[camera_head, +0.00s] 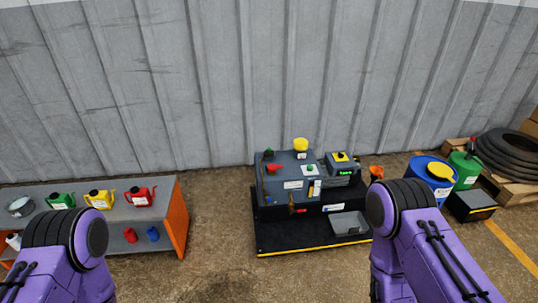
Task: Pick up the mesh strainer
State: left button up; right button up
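A small round, pale grey bowl-like thing (20,206) sits on the left end of the grey shelf top (118,217). It looks like the mesh strainer, but it is too small to make out any mesh. My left arm comes in at the lower left and my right arm at the lower right. Only their purple and black links show; both grippers are out of view. My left arm hides part of the shelf unit's front and lower shelf.
Green (60,200), yellow (99,199) and red (140,196) cans stand right of the bowl-like thing. A grey machine (284,185) stands on a black base (275,236) at centre. A blue drum (432,178) and tyres (510,149) are right. Floor between shelf and machine is clear.

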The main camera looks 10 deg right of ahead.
aim_at(268, 152)
jog(key=z, duration=0.4)
jog(key=i, duration=1.55)
jog(key=z, duration=0.45)
